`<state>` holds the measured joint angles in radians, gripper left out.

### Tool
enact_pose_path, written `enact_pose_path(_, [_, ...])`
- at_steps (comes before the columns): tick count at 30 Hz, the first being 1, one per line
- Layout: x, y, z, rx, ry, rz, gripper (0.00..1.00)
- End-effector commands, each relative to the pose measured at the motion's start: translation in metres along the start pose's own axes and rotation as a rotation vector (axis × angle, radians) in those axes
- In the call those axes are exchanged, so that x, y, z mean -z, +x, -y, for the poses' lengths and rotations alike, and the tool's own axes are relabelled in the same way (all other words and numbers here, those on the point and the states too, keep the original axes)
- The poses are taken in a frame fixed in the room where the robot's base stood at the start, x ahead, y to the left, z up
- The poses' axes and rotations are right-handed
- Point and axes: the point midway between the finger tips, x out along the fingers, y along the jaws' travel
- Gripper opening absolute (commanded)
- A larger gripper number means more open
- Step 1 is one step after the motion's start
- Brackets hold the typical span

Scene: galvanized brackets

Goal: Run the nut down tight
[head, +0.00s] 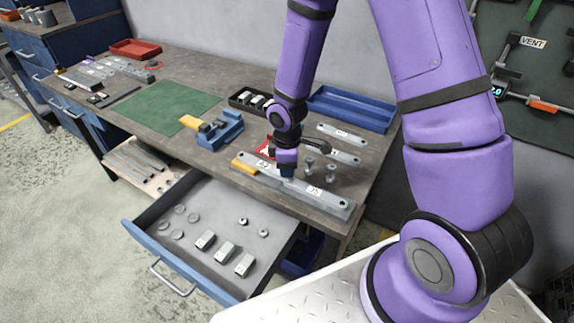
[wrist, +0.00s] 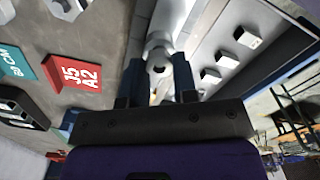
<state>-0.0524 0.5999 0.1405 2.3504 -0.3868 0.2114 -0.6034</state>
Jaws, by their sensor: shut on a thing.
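My gripper (head: 287,170) is low over a long galvanized bracket (head: 325,200) near the bench's front edge. In the wrist view, the two dark fingers of my gripper (wrist: 158,82) are closed around a small grey metal piece, which appears to be the nut (wrist: 158,60). The bracket (wrist: 170,18) runs away beyond it. The fingers hide much of the nut, and I cannot tell whether it touches the bracket. In the head view the gripper covers the nut. A yellow-ended piece (head: 243,163) is at the bracket's left end.
Two bolts (head: 331,172) stand behind the bracket, near more flat brackets (head: 342,133). A blue vise (head: 220,131) and blue tray (head: 350,107) are on the bench. An open drawer (head: 193,268) juts out in front with several loose parts. The green mat (head: 160,112) is mostly clear.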

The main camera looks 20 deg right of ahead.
Motion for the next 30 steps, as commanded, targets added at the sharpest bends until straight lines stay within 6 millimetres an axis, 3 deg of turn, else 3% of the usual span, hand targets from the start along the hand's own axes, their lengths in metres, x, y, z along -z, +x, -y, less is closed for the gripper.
enact_pose_path(16, [0.0005, 0.0049, 0.0003, 0.000, 0.059, 0.000, 0.04])
enact_pose_path(30, [0.0008, 0.0055, 0.0006, -0.001, 0.940, 0.000, 0.04])
